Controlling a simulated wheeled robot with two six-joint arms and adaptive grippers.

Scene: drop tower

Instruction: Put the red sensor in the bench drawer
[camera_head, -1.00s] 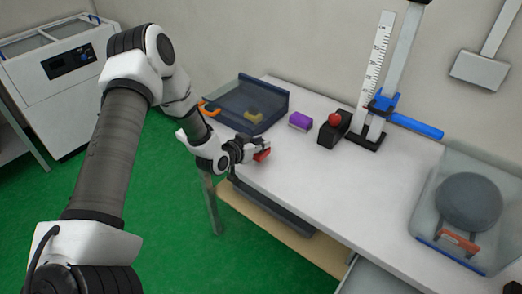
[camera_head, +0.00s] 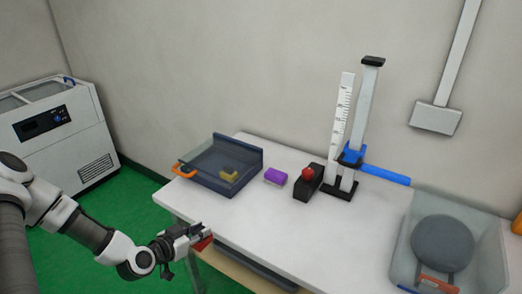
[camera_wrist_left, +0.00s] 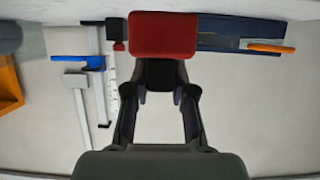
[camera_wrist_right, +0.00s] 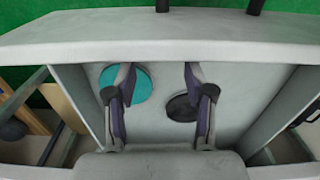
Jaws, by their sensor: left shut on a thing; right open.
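The red sensor (camera_head: 203,243) is a small red block in the jaws of my left gripper (camera_head: 190,233), just off the bench's front left edge in the head view. In the left wrist view the red sensor (camera_wrist_left: 163,35) sits at the tips of the shut dark fingers. The bench drawer (camera_wrist_right: 160,35) appears open in the right wrist view, its pale front panel across the top. My right gripper (camera_wrist_right: 158,78) is open and empty over its interior. A teal disc (camera_wrist_right: 138,85) and a black disc (camera_wrist_right: 182,107) lie inside. The head view does not show my right gripper.
On the bench (camera_head: 290,225) stand a blue tray (camera_head: 245,150) with a yellow block (camera_head: 229,176), a purple block (camera_head: 275,176), a black box with a red button (camera_head: 308,175), a drop tower (camera_head: 368,110) and a clear bin (camera_head: 490,250). The bench's front middle is clear.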

